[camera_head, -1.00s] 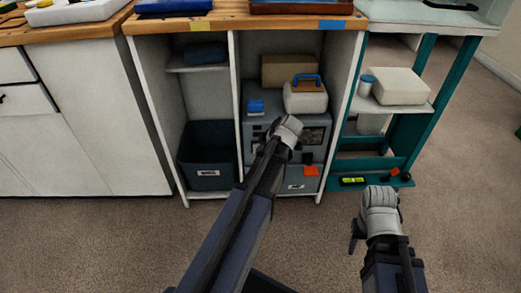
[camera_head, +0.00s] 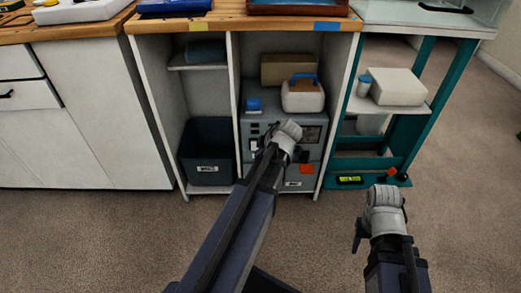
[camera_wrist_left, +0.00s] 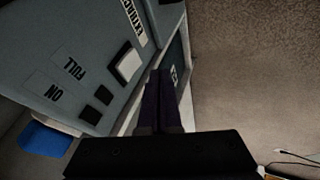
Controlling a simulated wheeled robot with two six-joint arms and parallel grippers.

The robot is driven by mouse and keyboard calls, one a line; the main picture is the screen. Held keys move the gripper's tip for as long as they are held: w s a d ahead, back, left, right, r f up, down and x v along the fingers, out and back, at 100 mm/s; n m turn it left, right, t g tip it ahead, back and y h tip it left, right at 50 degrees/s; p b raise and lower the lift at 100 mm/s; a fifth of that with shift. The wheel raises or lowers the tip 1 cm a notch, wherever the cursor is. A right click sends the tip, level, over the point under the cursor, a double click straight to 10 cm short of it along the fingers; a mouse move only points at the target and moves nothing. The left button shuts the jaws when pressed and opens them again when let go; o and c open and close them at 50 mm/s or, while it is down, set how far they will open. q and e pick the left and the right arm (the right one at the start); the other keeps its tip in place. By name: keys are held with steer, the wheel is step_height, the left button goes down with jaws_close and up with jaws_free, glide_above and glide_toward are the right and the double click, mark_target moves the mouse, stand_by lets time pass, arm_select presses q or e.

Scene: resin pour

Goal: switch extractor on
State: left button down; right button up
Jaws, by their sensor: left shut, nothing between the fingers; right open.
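In the head view my left wrist covers part of the extractor front. My right gripper (camera_head: 384,198) is low over the carpet at right, its fingertips mostly hidden.
A white jug (camera_head: 302,97) with a blue handle and a blue item (camera_head: 253,104) stand on the extractor. A dark bin (camera_head: 207,150) is in the left bay. The teal stand (camera_head: 415,135) is at right. Carpet in front is open.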

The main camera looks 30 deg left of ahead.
arm_select(q)
steer(key=p+v, duration=0.6)
steer(key=v, duration=0.2)
steer(key=shift+d+r, duration=0.2)
steer(key=shift+r, duration=0.05)
arm_select(e)
step_height(320, 180, up, 7)
arm_select(q)
steer(key=shift+s, duration=0.1)
arm_select(e)
steer(key=shift+f, duration=0.1)
